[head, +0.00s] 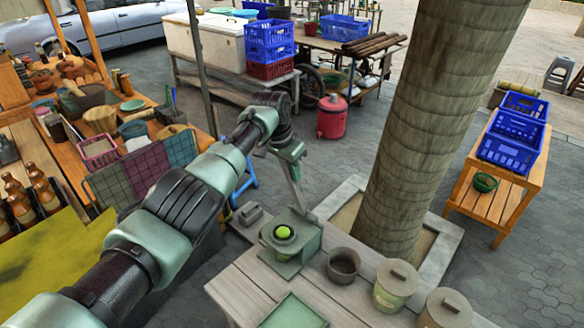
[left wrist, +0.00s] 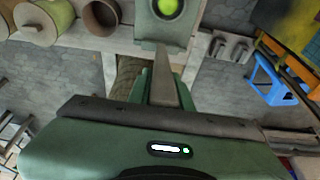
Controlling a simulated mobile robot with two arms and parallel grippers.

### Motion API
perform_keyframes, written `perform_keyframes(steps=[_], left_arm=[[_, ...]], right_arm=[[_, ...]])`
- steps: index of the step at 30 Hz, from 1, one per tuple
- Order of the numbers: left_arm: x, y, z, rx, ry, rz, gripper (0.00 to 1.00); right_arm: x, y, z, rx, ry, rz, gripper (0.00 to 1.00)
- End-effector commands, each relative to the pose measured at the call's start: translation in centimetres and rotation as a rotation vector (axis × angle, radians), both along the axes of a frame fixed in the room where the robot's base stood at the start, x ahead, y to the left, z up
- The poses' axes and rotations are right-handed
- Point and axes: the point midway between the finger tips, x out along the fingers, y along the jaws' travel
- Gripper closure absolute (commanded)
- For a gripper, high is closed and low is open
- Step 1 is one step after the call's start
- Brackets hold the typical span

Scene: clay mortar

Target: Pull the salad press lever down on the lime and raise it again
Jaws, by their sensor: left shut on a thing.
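The green salad press (head: 307,240) stands on the grey wooden table near its far edge, with a bright green lime (head: 283,232) in its round cup. Its lever (head: 294,190) stands raised, tilted up and back from the press. My left gripper (head: 289,152) is shut on the lever's upper end, well above the lime. In the left wrist view the lever (left wrist: 165,78) runs from the press (left wrist: 150,28) into my left gripper (left wrist: 158,100), and the lime (left wrist: 168,7) shows at the top edge. My right gripper is out of view.
A dark open pot (head: 343,266) and lidded canisters (head: 394,285) stand right of the press, and a green tray (head: 292,312) lies in front. A thick trunk (head: 425,130) rises behind the table. A laden stall (head: 110,120) is at left.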

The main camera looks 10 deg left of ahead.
Motion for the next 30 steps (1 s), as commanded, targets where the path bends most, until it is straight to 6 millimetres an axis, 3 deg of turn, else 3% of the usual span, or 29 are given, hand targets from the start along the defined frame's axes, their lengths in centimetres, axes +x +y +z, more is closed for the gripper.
perform_keyframes(steps=[8, 9, 11, 22, 30], left_arm=[[0.1, -0.2, 0.4, -0.006, -0.007, -0.002, 1.0], [0.1, -0.2, 0.4, -0.006, -0.007, -0.002, 0.69], [0.1, -0.2, 0.4, -0.005, -0.006, -0.002, 0.58], [0.0, 0.0, 0.4, -0.002, -0.003, 0.0, 0.58], [-0.6, 0.5, 3.5, -0.003, -0.007, -0.002, 0.58]], right_arm=[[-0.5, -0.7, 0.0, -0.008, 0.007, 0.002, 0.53], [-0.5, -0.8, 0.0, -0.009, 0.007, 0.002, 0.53], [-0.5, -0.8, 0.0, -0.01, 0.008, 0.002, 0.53], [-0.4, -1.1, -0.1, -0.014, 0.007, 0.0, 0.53], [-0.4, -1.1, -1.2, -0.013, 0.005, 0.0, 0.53]])
